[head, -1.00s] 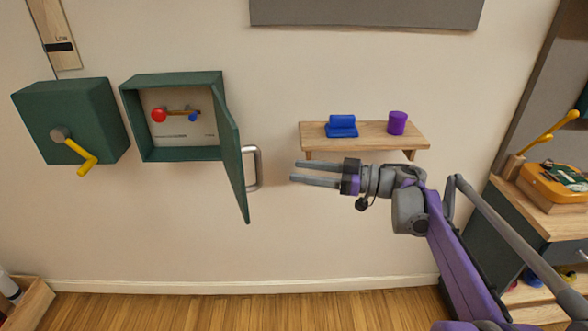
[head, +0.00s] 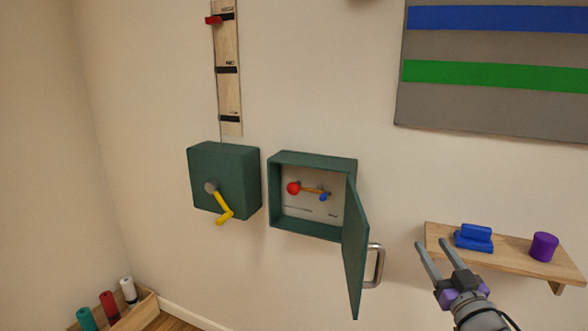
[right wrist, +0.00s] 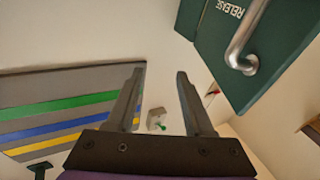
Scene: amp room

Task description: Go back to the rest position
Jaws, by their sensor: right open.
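My right gripper (head: 437,260) is open and empty in the lower right of the head view, in front of the wall between the open box door and the shelf. Its two fingers stand apart in the right wrist view (right wrist: 158,98), with nothing between them. The green box (head: 312,160) on the wall has its door (head: 354,250) swung open. Inside it is a lever with a red ball and a blue end. The door's metal handle (head: 376,266) is left of my right gripper and apart from it. My left gripper is not in view.
A second green box (head: 228,165) with a yellow crank (head: 224,210) hangs to the left. A wooden shelf (head: 510,257) at right holds a blue object (head: 474,238) and a purple cylinder (head: 543,246). A wooden crate (head: 140,312) with coloured cylinders stands at lower left.

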